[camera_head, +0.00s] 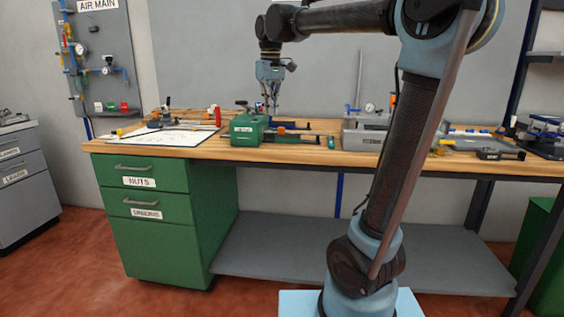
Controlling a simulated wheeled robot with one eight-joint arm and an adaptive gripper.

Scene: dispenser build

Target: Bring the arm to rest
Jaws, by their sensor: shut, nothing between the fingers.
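My gripper (271,97) hangs fingers-down above the wooden workbench (330,155), at the end of my dark and light-blue arm. It is shut and appears empty. It is just above or behind a green block-like fixture (249,129) on the bench; I cannot tell the exact gap. My arm rises from a light-blue base at the lower middle, bends at the top right and reaches left across the bench.
A white sheet (165,136) with small parts lies on the bench's left. A grey fixture (363,135) stands right of the green one. Green drawers (155,207) sit under the bench. An AIR MAIN panel (89,50) hangs on the wall. Open floor lies in front.

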